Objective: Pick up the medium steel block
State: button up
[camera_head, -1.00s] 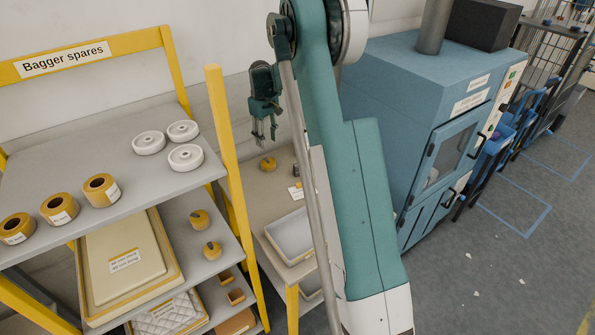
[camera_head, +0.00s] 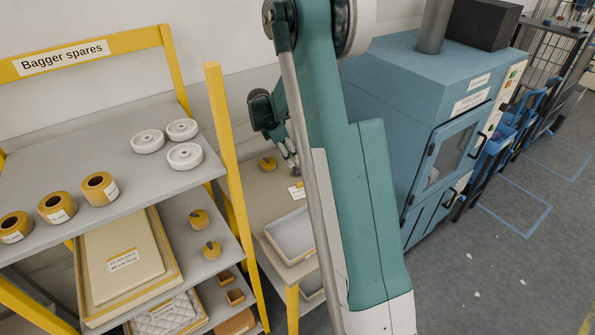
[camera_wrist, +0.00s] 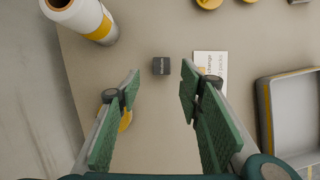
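A small dark grey block (camera_wrist: 161,66) with a faint label stands on the table (camera_wrist: 150,140) in the wrist view. It appears to be the steel block, though its size name cannot be read. My gripper (camera_wrist: 160,82) is open, with green pads on both fingers. The block shows in the gap between the fingertips, slightly beyond them, with nothing held. In the head view my gripper (camera_head: 291,158) hangs over the small table behind the yellow post, partly behind my arm. The block cannot be made out there. A grey piece (camera_wrist: 299,1) is cut off at the top right.
A white card (camera_wrist: 210,66) lies right of the block, by the right finger. A grey tray (camera_wrist: 268,110) is farther right. A yellow object (camera_wrist: 126,120) is partly behind the left finger. A shelf rack (camera_head: 95,140) stands left.

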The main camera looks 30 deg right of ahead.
aim_at(297, 166)
jog(key=shift+s, duration=0.1)
dwell(0.3)
jog(key=shift+x, duration=1.35)
jog(key=shift+x, duration=2.6)
grip_shut()
